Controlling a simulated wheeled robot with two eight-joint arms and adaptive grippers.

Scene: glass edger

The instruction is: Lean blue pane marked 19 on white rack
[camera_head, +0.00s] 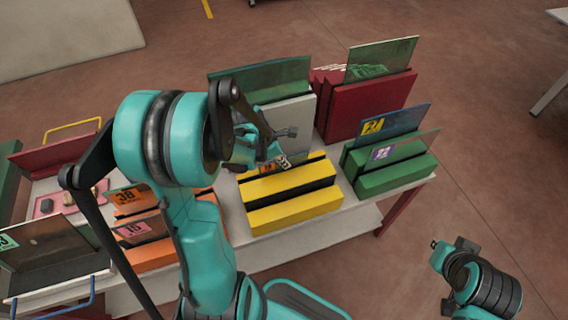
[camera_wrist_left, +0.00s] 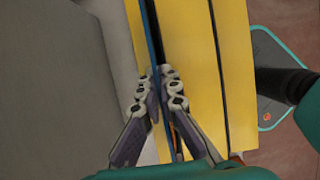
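A blue pane shows edge-on as a thin blue strip (camera_wrist_left: 151,30) in the left wrist view, standing at the yellow rack (camera_wrist_left: 198,60). My left gripper (camera_wrist_left: 157,82) has a finger on each side of this edge, the tips close against it. In the head view my left gripper (camera_head: 288,148) is above the back of the yellow rack (camera_head: 295,208); my arm hides most of the pane and I cannot read its number. The white rack (camera_head: 290,122) stands just behind the yellow one. My right gripper (camera_head: 438,248) is off the table at lower right; its finger opening is unclear.
A green rack (camera_head: 400,175) with a blue pane (camera_head: 405,120) and a purple-labelled pane (camera_head: 405,148) is at right. A red rack (camera_head: 370,105) holds a green pane (camera_head: 385,58). An orange rack (camera_head: 150,255) with labelled panes is at left.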

